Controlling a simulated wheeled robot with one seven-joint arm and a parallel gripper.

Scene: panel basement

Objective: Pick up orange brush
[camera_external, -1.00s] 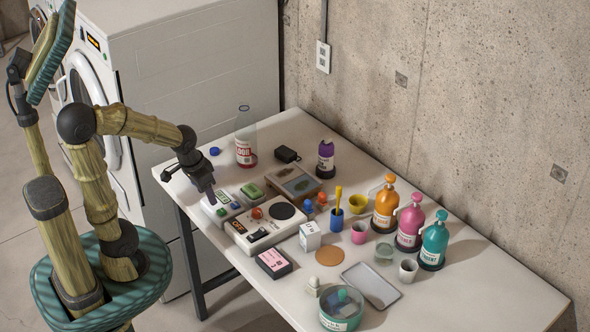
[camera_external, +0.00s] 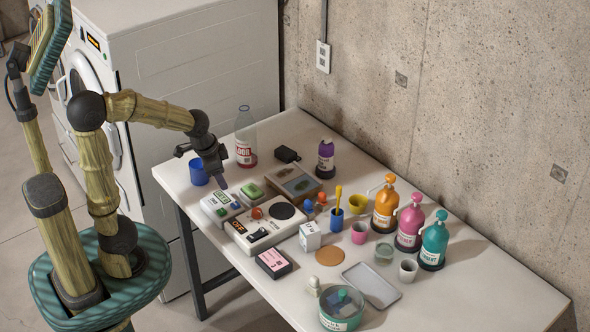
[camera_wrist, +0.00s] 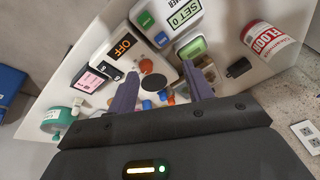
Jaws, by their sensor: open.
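A brush with a yellow-orange handle (camera_external: 338,196) stands upright in a small blue cup (camera_external: 336,220) near the middle of the table (camera_external: 455,298). Its lower part is hidden by the cup. My gripper (camera_external: 222,183) is open and empty above the table's left part, over the white boxes, to the left of the brush and apart from it. In the wrist view the two fingers of my gripper (camera_wrist: 160,88) stand apart, with small orange and blue things between them. I cannot make out the brush there.
A switch box (camera_external: 283,211) lies between my gripper and the cup. A white carton (camera_external: 310,237), yellow bowl (camera_external: 357,204) and pink cup (camera_external: 360,234) stand around the blue cup. Orange, pink and teal bottles (camera_external: 434,240) stand to the right. Bare table lies front right.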

